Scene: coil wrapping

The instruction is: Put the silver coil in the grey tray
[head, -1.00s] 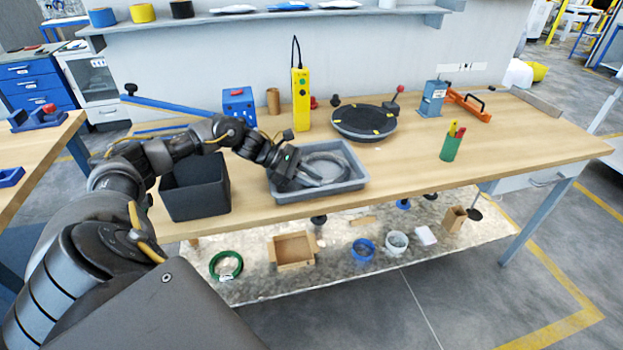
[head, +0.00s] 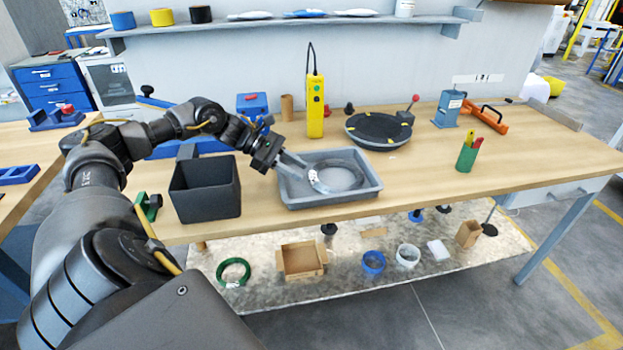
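The silver coil (head: 350,188) is a thin grey ring lying inside the grey tray (head: 335,201) on the workbench, with a pale tag on its left side. My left gripper (head: 305,171) reaches in from the left over the tray's left rim. Its two pale fingers look spread apart, with the tips close to the coil's left side. I cannot tell whether they touch the coil. My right gripper is not in view.
A black bin (head: 206,190) stands left of the tray. A yellow control box (head: 315,106) and a dark turntable (head: 379,131) stand behind it. A green pen cup (head: 467,157) is to the right. The bench front right of the tray is clear.

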